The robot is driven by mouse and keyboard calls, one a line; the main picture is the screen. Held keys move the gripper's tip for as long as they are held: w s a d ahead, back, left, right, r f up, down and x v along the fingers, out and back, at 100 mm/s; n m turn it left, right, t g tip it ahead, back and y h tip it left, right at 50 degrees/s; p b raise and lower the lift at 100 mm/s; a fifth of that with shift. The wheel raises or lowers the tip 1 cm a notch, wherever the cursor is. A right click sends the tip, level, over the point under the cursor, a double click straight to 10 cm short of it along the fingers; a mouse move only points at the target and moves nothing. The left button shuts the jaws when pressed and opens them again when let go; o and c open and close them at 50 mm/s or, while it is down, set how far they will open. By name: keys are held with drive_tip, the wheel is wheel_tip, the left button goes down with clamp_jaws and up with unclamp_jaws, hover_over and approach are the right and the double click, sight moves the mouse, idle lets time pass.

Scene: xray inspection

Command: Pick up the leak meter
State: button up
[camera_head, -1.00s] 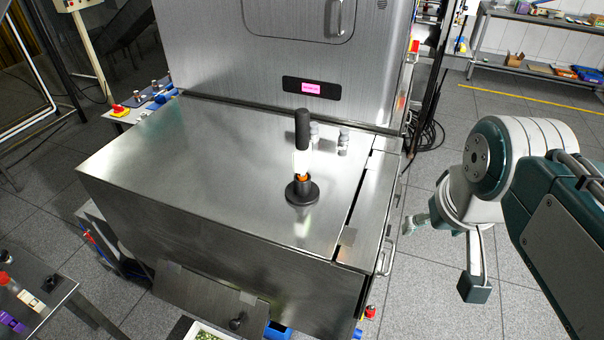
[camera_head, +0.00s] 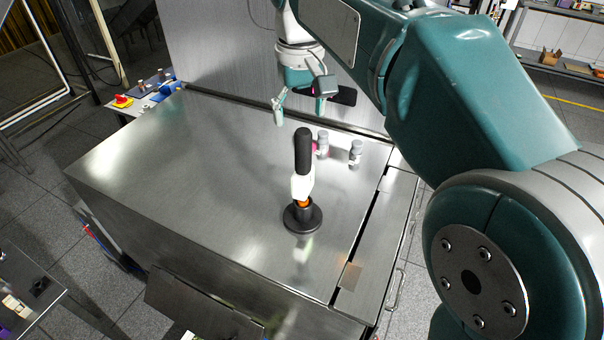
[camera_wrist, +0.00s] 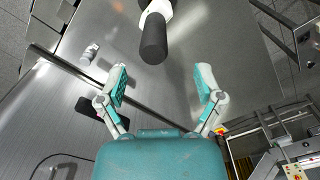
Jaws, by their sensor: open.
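The leak meter (camera_head: 303,180) stands upright on the steel top, with a black handle, a white body, an orange band and a round black base. Its black handle and part of its white body also show in the wrist view (camera_wrist: 154,38), ahead of and between the fingers. My gripper (camera_head: 299,112) is open and empty, above and behind the leak meter in the head view. In the wrist view my gripper (camera_wrist: 161,88) has its two teal-padded fingers spread wide, apart from the handle.
Two small grey-capped vials (camera_head: 356,153) (camera_head: 322,144) stand on the steel top (camera_head: 180,190), right of and behind the leak meter. The steel cabinet (camera_head: 215,50) rises at the back. The left part of the top is clear.

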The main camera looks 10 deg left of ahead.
sight(303, 149)
drive_tip(key=f, duration=0.8)
drive_tip(key=shift+w+d, duration=0.2)
drive_tip(key=shift+w, duration=0.15)
clamp_jaws()
